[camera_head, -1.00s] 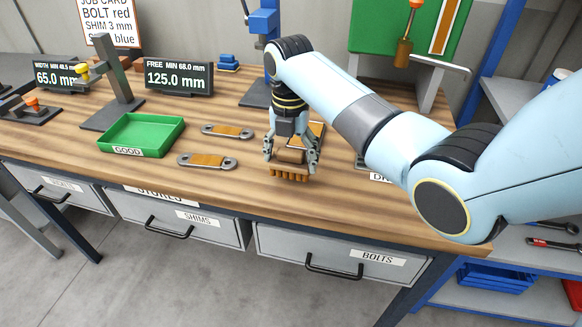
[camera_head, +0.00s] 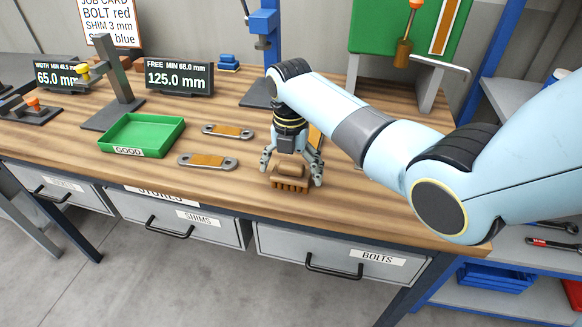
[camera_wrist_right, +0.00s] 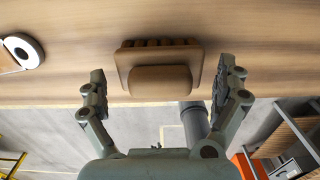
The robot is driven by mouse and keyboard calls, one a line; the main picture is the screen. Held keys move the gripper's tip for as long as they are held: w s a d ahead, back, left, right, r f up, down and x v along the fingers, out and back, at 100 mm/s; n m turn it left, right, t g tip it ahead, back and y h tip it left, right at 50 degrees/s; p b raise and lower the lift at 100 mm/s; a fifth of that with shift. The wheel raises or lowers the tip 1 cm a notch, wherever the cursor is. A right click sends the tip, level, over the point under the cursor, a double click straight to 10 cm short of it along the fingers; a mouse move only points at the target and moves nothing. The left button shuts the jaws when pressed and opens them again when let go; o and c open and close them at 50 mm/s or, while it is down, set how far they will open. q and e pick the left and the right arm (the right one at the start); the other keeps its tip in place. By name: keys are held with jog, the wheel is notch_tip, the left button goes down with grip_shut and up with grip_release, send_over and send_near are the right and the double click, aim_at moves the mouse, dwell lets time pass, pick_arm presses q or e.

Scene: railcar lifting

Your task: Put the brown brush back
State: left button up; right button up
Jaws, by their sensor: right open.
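My right gripper (camera_head: 291,170) is open around the brush, with a finger on each side. In the right wrist view (camera_wrist_right: 168,85) both fingers stand apart from the brush, with a gap on each side. My left gripper is not in view.
A green tray (camera_head: 179,134) marked GOOD and two links with brown middles (camera_head: 207,161) (camera_head: 228,131) lie left of the brush. Two number displays (camera_head: 178,77) stand behind. A green board (camera_head: 372,28) stands at the back right. Bare bench lies in front of the tray.

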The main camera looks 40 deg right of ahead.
aim_at(291, 165)
notch_tip(291, 165, up, 12)
jog(key=shift+r, duration=0.15)
dwell(0.3)
dwell(0.4)
